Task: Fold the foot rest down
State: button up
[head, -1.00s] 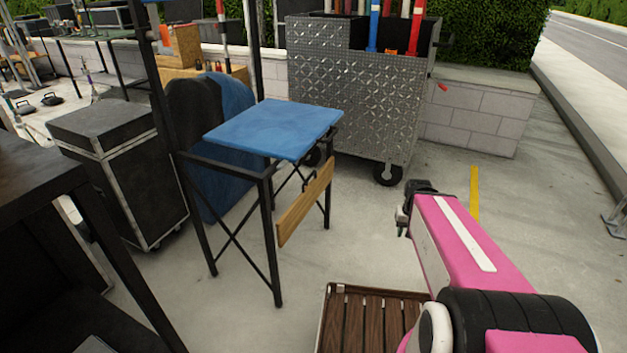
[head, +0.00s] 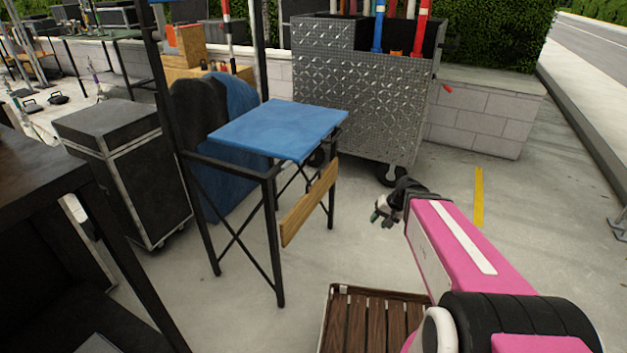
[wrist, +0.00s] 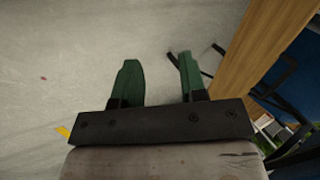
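The foot rest is a wooden slat (head: 309,204) on the front of a tall black-framed chair with a blue seat (head: 281,128). It stands tilted up near vertical below the seat. In the wrist view the foot rest (wrist: 262,55) runs along the right side, with part of the chair frame behind it. My gripper (head: 378,219) is to the right of the foot rest in the head view, apart from it. In the wrist view its two green fingers (wrist: 158,75) are spread with bare floor between them, and it is empty.
A metal diamond-plate cart (head: 350,95) on wheels stands behind the chair. A black case (head: 130,170) is at the left, and a dark table (head: 40,180) is nearer. A slatted wooden deck (head: 365,320) lies in front. Concrete floor between chair and arm is clear.

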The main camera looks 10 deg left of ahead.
jog(key=w+a+m+t+y, duration=0.1)
jog(key=w+a+y, duration=0.5)
jog(key=w+a, duration=0.5)
jog(key=m+t+y, duration=0.2)
jog(key=t+y, duration=0.1)
jog(key=y, duration=0.1)
send_near(313, 177)
jog(key=x, duration=1)
jog(key=shift+f, duration=0.35)
grip_shut()
